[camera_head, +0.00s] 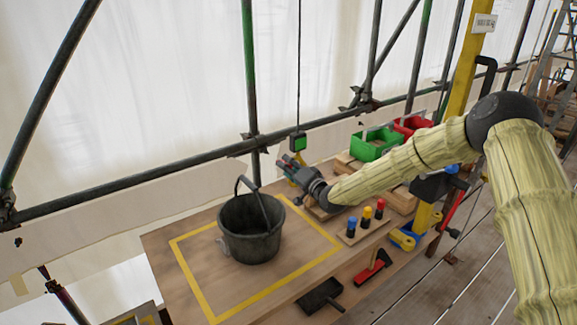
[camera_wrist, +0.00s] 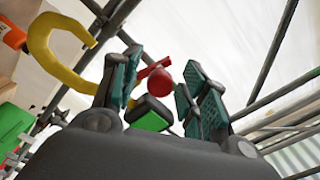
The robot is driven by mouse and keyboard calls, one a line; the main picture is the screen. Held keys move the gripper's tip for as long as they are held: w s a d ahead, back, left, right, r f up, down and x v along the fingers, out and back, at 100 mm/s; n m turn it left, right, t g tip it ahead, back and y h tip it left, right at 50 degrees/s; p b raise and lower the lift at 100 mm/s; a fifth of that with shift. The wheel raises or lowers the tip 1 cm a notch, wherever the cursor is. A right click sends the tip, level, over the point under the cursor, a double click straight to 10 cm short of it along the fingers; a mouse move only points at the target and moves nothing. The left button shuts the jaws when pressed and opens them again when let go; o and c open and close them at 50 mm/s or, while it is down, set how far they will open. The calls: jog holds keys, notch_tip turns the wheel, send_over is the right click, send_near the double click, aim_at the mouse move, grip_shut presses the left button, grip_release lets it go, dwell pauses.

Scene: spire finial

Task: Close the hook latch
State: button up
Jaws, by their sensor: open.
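A yellow hook (camera_wrist: 42,48) curves at the left of the wrist view. Its tip and a red latch bar (camera_wrist: 150,69) with a red ball (camera_wrist: 160,83) appear apart in the picture. The ball shows between the fingers of my open gripper (camera_wrist: 158,77); I cannot tell whether they touch it. A black and green block (camera_wrist: 152,114) is behind the fingers. In the head view the block (camera_head: 298,142) hangs on a cable, just above my gripper (camera_head: 285,165). The hook is mostly hidden there by the gripper.
A black bucket (camera_head: 250,237) with a raised handle stands inside a yellow taped outline (camera_head: 197,288) on the wooden bench (camera_head: 165,262). Scaffold poles run behind.

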grip_shut()
jog(key=shift+f+b, duration=0.15)
jog(key=shift+b, duration=0.3)
jog(key=n+b, duration=0.1)
jog(key=b, duration=0.1)
jog(key=f+n+b, duration=0.1)
jog(key=n+b, duration=0.1)
jog(key=b, duration=0.1)
jog(key=shift+a+f, duration=0.1)
jog(key=shift+f, duration=0.2)
jog(key=d+f+n+b, duration=0.1)
jog(key=n+b, duration=0.5)
jog(key=w+d+f+n+b, duration=0.1)
jog(key=n+b, duration=0.5)
jog(key=b, duration=0.1)
jog(key=w+d+f+n+b, duration=0.1)
jog(key=n+b, duration=0.4)
jog(key=b, duration=0.2)
jog(key=shift+w+d+f+n, duration=0.15)
jog(key=shift+w+f+n, duration=0.05)
jog(key=shift+n, duration=0.2)
jog(key=shift+r, duration=0.1)
